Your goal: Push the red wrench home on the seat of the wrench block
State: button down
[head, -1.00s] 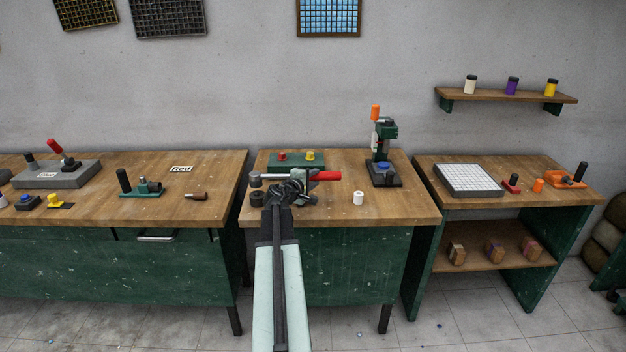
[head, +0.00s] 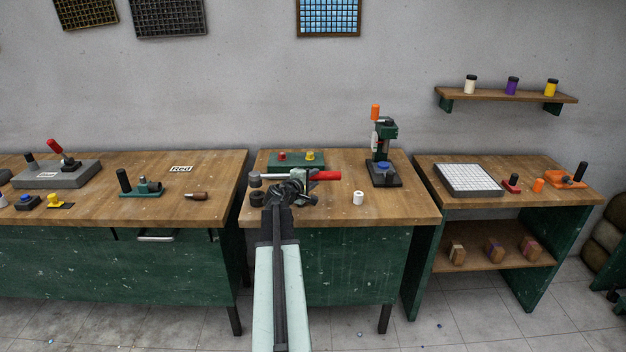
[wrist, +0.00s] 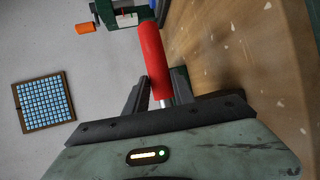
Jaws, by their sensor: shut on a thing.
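The red wrench shows as a red handle (head: 326,175) pointing right, just above the middle bench. In the wrist view the red handle (wrist: 152,62) stands out beyond the fingers, with a short silver shaft between them. My gripper (wrist: 160,88) is shut on the wrench. In the head view the arm and wrist cover part of the grip and the bench behind it. I cannot make out the wrench block or its seat for sure. A green block (head: 287,167) with a red and a yellow knob sits behind the gripper.
A white cylinder (head: 358,198) stands to the right on the middle bench (head: 400,209). A green press (head: 384,150) with an orange handle stands at the back right. The front right of this bench is clear.

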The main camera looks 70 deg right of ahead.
jog(key=shift+f+b, duration=2.05)
jog(key=c, duration=1)
grip_release()
jog(key=shift+r, duration=0.1)
jog(key=shift+o, duration=0.2)
jog(key=p+v, duration=0.2)
jog(key=v, duration=0.5)
jog(key=shift+a, duration=0.4)
jog(key=shift+r, duration=0.1)
